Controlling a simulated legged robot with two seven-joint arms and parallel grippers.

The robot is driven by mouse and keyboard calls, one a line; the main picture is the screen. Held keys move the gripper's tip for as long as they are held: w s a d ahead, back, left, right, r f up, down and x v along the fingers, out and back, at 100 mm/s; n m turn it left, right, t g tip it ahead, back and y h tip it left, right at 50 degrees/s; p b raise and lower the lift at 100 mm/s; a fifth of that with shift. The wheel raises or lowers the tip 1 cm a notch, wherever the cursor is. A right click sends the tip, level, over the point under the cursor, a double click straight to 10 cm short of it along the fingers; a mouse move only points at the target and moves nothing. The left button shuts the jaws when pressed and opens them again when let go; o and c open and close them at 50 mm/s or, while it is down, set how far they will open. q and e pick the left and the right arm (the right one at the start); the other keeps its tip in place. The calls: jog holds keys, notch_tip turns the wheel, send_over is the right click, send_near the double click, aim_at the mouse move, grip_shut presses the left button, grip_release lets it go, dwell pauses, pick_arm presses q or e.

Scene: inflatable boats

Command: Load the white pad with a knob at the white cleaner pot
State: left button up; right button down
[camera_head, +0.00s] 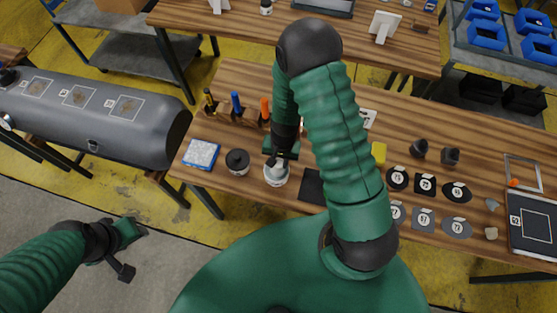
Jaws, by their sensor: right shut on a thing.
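The white cleaner pot (275,181) stands near the front edge of the wooden table. My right gripper (281,161) points down over it and is shut on the small white pad with a knob (279,169). The pad is at the mouth of the pot; I cannot tell whether it touches what is inside. My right arm hides part of the table behind the gripper. My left gripper (131,250) hangs over the floor, away from the table, and its finger opening is unclear.
A dark round tin (237,162) and a blue-edged tray (201,154) stand left of the pot. A rack of colored-handled tools (236,112) is behind. A grey inflatable tube (95,120) lies at left. Dark patches (422,219) and a black panel (534,225) lie at right.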

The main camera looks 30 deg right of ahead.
aim_at(279, 162)
jog(key=shift+a, duration=0.15)
jog(key=shift+r, duration=0.2)
notch_tip(279, 162, up, 7)
jog(key=p, duration=0.6)
jog(key=shift+f, duration=0.2)
